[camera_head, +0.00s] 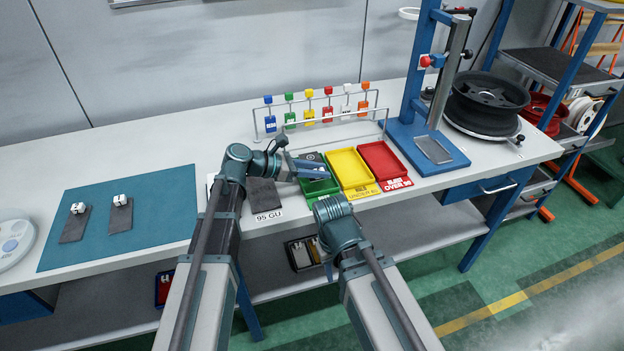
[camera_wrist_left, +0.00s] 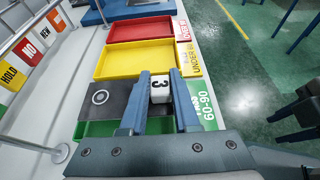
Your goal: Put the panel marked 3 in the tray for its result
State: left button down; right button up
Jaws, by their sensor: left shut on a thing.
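My left gripper (camera_head: 316,172) is shut on the white block marked 3 on the dark grey panel (camera_wrist_left: 108,98); the block (camera_wrist_left: 160,88) is between the fingers (camera_wrist_left: 160,82). The panel has a pale ring mark and is over the green tray (camera_head: 319,190), hiding part of it; I cannot tell whether it touches. The green tray's label reads FROM 60-90 in the left wrist view (camera_wrist_left: 200,108). The yellow tray (camera_head: 365,187), labelled UNDER 60, and red tray (camera_head: 402,172), labelled OVER 90, stand to its right. My right arm's end (camera_head: 338,222) is low in front; its fingers are not clear.
Two grey panels with white blocks (camera_head: 75,225) (camera_head: 119,215) lie on the teal mat (camera_head: 160,195). A dark plate (camera_head: 264,193) with a 95 GU label lies left of the trays. A rack of coloured tags (camera_head: 310,110) stands behind; a blue stand (camera_head: 400,135) is at right.

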aim_at(318, 180)
pick_arm(q)
jog(key=shift+d+f, duration=0.1)
jog(key=shift+f, duration=0.1)
notch_tip(318, 180, down, 3)
jog(key=b, duration=0.3)
jog(key=shift+f+b, duration=0.2)
jog(key=shift+b, duration=0.15)
jog(key=shift+r, duration=0.15)
jog(key=c, duration=0.9)
grip_release()
